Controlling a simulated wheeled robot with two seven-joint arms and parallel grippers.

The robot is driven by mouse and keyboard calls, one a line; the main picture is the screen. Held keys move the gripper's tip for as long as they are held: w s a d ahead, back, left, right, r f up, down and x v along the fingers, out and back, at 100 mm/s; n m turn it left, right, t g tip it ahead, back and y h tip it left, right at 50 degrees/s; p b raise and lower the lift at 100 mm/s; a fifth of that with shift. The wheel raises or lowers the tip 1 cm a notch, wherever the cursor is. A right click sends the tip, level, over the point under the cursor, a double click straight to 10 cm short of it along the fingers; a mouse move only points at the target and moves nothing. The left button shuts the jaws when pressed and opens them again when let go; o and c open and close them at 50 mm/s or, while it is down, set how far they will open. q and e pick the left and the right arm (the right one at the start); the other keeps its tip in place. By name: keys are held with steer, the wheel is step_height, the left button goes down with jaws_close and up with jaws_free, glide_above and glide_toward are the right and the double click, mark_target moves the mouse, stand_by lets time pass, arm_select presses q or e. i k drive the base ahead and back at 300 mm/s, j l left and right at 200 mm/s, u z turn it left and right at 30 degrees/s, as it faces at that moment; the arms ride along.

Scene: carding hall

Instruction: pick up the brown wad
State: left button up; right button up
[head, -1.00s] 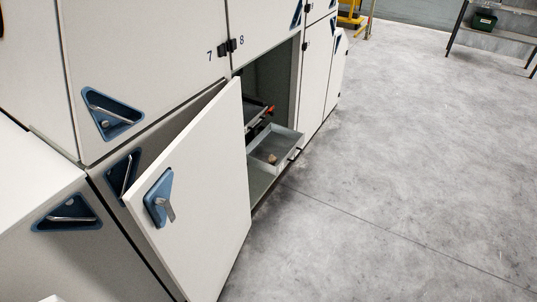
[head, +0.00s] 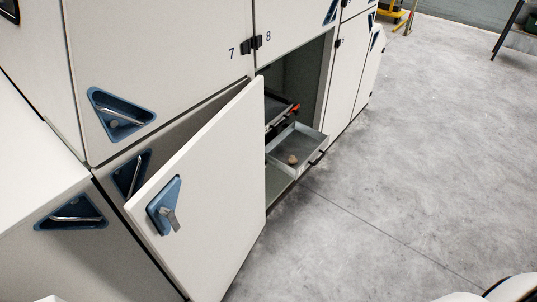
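The brown wad (head: 292,159) is a small brownish lump. It lies in a shallow grey drawer (head: 312,143) that is pulled out of the open compartment below number 8. The open white door (head: 215,205) stands in front of the compartment's left side and hides part of the inside. Neither of my grippers shows in the head view. A white and black rounded part at the bottom right seems to be mine.
A darker tray with a red-orange piece (head: 296,108) sits above the drawer inside the compartment. Closed cabinet doors with blue triangular handle recesses (head: 120,113) surround it. The grey floor (head: 420,150) to the right is clear. A yellow stand (head: 393,12) is far back.

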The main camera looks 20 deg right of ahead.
mark_target(293, 160)
steer(key=i+l+u, duration=0.1)
steer(key=l, duration=0.3)
steer(key=i+l+u, duration=0.15)
steer(key=l, duration=0.25)
steer(key=i+l+u, duration=0.1)
steer(key=i+l, duration=0.15)
steer(key=l, duration=0.15)
steer(key=i+l+u, duration=0.15)
steer(key=l, duration=0.25)
steer(key=i+l+u, duration=0.1)
steer(key=l, duration=0.35)
